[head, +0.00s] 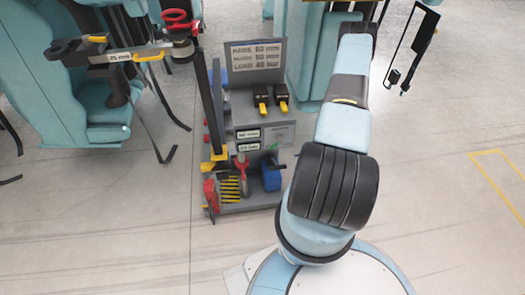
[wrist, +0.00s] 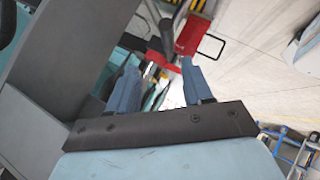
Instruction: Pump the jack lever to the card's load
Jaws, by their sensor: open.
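The card (head: 257,58) stands at the back of a grey cart in the head view. Its last line seems to read LOAD 40 bar; the small print is hard to read. On the cart are a red part with yellow bars (head: 230,187), a blue block (head: 271,178) and a tall black bar (head: 217,105) with a yellow foot. I cannot tell which of these is the jack lever. My gripper (wrist: 159,66) is open in the wrist view, its blue fingers apart. A black-ended bar (wrist: 167,38) and red part (wrist: 160,63) show beyond the fingertips. The head view does not show my gripper.
A teal coaster seat (head: 100,105) with a grey restraint bar (head: 110,56) and hanging straps stands left of the cart. More teal seating (head: 325,65) is behind it. Two black-and-yellow tools (head: 271,97) sit on the cart. Floor (head: 430,190) at right is clear.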

